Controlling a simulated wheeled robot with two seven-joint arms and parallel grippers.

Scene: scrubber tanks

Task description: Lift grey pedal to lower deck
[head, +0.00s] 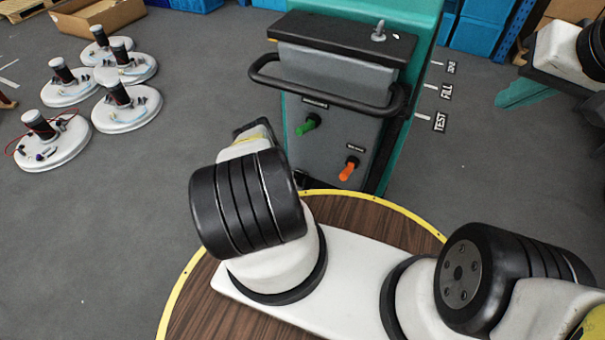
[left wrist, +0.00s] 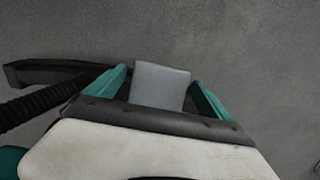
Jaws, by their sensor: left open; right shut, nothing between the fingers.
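The grey pedal (left wrist: 160,87) is a flat, pale grey plate in the left wrist view. My left gripper (left wrist: 158,88) is open, and its two teal fingers stand on either side of the pedal. I cannot tell whether they touch it. The pedal's lower end is hidden behind the gripper's dark front edge. The left gripper does not show in the head view. The teal scrubber (head: 425,20) with its grey rear panel (head: 330,125) stands ahead; its lower deck is not clearly seen. My right gripper (head: 512,95) is shut and empty at the right, above the floor.
A black handlebar (head: 330,97) crosses the panel above a green knob (head: 307,125) and an orange knob (head: 349,168). Several white brush heads (head: 127,112) lie at the left. A black bar (left wrist: 40,72) and ribbed hose (left wrist: 40,105) lie left of the left gripper. Blue bins (head: 485,25) stand behind.

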